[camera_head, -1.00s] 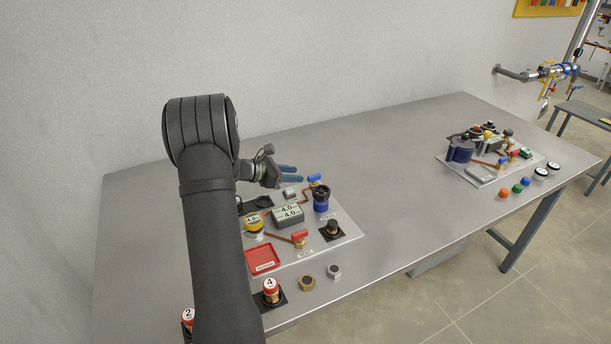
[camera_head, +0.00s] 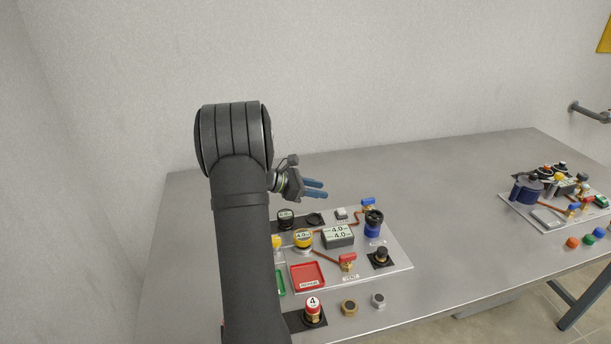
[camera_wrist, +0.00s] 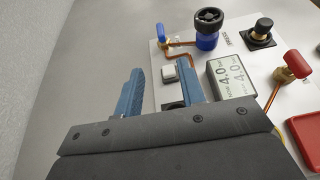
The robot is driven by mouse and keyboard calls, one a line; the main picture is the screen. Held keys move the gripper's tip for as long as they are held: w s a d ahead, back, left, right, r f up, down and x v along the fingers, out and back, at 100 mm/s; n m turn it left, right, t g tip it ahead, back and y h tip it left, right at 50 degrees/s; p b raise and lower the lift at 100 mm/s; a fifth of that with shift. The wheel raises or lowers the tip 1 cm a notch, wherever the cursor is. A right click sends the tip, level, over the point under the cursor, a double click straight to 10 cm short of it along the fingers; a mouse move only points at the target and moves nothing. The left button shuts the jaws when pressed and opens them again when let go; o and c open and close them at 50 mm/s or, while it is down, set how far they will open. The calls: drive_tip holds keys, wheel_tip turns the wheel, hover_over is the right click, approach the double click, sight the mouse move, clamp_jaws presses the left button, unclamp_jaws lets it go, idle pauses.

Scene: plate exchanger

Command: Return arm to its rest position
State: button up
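My gripper (camera_head: 316,188) has two blue fingers and hangs above the table behind the near panel, pointing right in the head view. In the wrist view my gripper (camera_wrist: 160,88) shows its fingers well apart with nothing between them, so it is open and empty. My dark arm reaches up from the bottom of the head view, bends at the elbow and hides part of the panel's left side. The white panel (camera_head: 398,268) carries a display box reading 4.0 (camera_head: 338,237), a yellow gauge (camera_head: 303,238) and a dark blue knobbed part (camera_head: 374,224).
The steel table (camera_head: 440,165) is clear behind and right of the panel. A second panel (camera_head: 545,220) sits far right. A wall (camera_head: 400,70) is behind.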

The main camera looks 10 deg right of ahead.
sight(367, 199)
drive_tip(key=x, duration=1.7)
drive_tip(key=shift+d, duration=0.25)
